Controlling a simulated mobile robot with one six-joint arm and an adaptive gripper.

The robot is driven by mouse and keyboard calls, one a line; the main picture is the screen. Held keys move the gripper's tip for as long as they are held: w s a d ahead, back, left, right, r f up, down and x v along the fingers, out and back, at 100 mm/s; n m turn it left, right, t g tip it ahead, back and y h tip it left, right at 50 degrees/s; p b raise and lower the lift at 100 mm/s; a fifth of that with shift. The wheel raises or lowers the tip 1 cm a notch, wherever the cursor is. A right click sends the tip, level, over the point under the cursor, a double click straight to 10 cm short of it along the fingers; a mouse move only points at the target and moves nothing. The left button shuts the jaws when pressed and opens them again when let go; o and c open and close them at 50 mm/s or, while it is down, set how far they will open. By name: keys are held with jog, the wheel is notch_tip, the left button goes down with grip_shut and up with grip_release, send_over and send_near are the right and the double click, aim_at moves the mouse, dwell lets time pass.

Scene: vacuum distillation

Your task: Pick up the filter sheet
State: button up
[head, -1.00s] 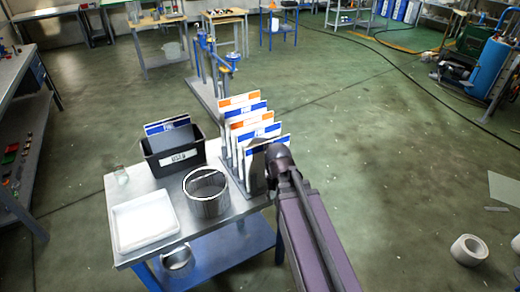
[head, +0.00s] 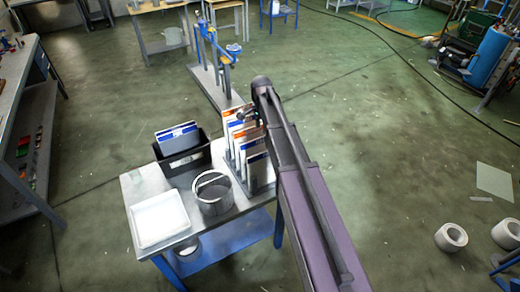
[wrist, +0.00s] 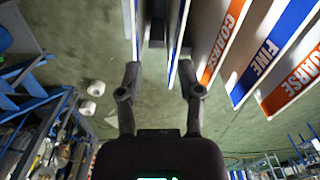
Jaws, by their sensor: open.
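Several filter sheets (head: 236,134), white with orange or blue bands, stand upright in a rack (head: 262,187) at the table's right end. In the wrist view, sheets marked COARSE (wrist: 219,40) in orange and FINE (wrist: 268,52) in blue are at the right. My gripper (wrist: 160,68) is open. A sheet seen nearly edge-on (wrist: 179,38) reaches down between its fingers, close to the right finger. Another edge-on sheet stands at the left finger. I see no grip on any sheet. In the head view my arm hides part of the rack.
On the metal table (head: 143,186) are a black bin (head: 184,160) holding blue-and-white sheets, a grey metal pot (head: 213,203) and a white tray (head: 160,219). A blue-and-grey stand (head: 215,70) is behind the rack. Open floor lies to the right.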

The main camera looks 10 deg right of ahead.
aim_at(260, 142)
jog(key=w+r, duration=0.1)
jog(key=w+r+m+p, duration=0.1)
jog(key=w, duration=0.1)
jog(key=shift+r+m, duration=0.2)
jog(key=shift+m, duration=0.1)
jog(key=shift+f, duration=0.1)
notch_tip(260, 142, down, 8)
jog(key=b, duration=0.8)
jog(key=shift+f, duration=0.25)
jog(key=shift+f, duration=0.1)
dwell(0.4)
jog(key=shift+f+b, duration=2.5)
jog(key=shift+b, duration=0.2)
grip_shut()
